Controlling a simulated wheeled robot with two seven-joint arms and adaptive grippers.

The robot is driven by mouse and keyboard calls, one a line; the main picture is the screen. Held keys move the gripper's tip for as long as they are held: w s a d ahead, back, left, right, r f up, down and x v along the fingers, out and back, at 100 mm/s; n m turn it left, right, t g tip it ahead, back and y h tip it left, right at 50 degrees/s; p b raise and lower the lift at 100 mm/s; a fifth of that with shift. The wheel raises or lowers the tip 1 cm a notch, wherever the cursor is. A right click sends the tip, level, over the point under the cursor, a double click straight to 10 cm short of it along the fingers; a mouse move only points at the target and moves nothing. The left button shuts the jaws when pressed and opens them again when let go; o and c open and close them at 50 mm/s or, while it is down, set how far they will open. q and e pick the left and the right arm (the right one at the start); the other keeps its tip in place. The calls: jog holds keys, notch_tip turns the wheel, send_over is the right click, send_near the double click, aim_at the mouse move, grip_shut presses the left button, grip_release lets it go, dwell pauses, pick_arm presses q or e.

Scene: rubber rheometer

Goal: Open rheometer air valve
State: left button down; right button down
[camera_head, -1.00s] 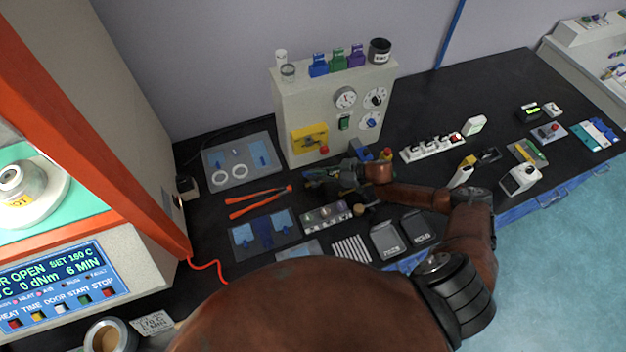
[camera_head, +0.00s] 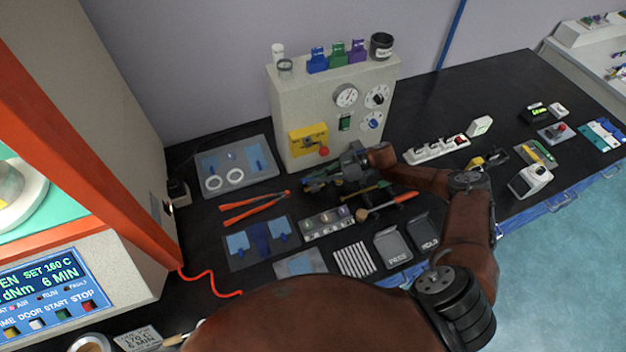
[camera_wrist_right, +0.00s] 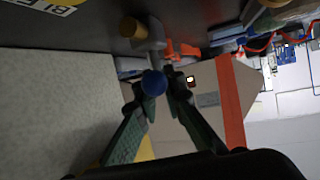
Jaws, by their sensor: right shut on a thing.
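The rheometer (camera_head: 100,275), with an orange frame and a blue display, stands at the left of the head view. My right gripper (camera_head: 314,183) reaches in low at the front of a beige panel box (camera_head: 298,100). In the wrist view its green fingers (camera_wrist_right: 165,95) are closed at a round blue knob (camera_wrist_right: 153,84), which sits by a grey fitting (camera_wrist_right: 151,36) with a brass-coloured end (camera_wrist_right: 131,27). The gripper hides this fitting in the head view. Whether the knob is turned cannot be told. My left gripper is not in view.
Red-orange tongs (camera_head: 252,208), a grey tray (camera_head: 208,170) with two white rings and a sample tray (camera_head: 330,236) lie close to the gripper. A red-handled tool (camera_head: 400,199) lies under my right arm.

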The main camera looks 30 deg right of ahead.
jog(key=shift+a, duration=0.2)
jog(key=c, duration=2.1)
grip_release()
jog(key=shift+o, duration=0.3)
jog(key=shift+d, duration=0.15)
